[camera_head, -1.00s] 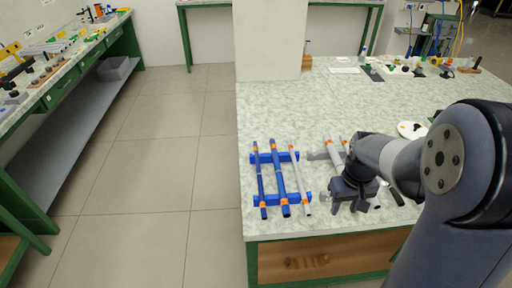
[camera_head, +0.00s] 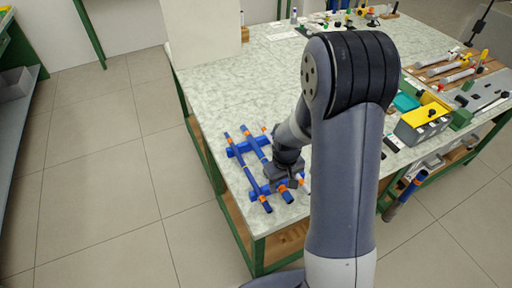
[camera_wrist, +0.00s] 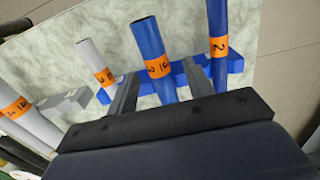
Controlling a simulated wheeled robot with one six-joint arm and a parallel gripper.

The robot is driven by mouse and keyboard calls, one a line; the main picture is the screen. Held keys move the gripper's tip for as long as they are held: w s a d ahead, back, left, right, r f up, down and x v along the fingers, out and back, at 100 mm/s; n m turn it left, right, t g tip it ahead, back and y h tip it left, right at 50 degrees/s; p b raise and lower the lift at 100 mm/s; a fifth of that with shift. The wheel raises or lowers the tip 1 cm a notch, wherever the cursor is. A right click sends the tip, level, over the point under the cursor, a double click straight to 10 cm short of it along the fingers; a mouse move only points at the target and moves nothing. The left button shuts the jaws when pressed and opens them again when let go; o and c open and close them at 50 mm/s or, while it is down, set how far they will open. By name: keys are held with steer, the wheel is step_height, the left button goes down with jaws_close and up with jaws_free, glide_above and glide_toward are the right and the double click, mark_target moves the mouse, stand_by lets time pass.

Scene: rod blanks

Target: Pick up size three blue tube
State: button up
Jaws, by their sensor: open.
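A thick blue tube (camera_wrist: 147,40) with an orange band whose mark looks like a 3 lies on a blue rack (camera_wrist: 235,64). My gripper (camera_wrist: 160,70) is open, with one finger on each side of this tube; contact cannot be told. A thinner blue tube (camera_wrist: 217,20), banded and marked 2, lies to its right in the wrist view. A pale grey tube (camera_wrist: 92,55) with an orange band lies to its left. In the head view my gripper (camera_head: 284,175) is over the front part of the rack (camera_head: 258,191) and hides part of the thick blue tube (camera_head: 253,140).
Other grey tubes (camera_wrist: 30,122) lie at the left in the wrist view. The bench top (camera_head: 215,85) is clear behind the rack. A grey box with a yellow top (camera_head: 422,122) and several tools stand on the right of the bench.

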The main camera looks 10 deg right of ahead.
steer(key=shift+f, duration=0.35)
steer(key=c, duration=0.9)
steer(key=shift+o, duration=0.2)
steer(key=shift+r, duration=0.15)
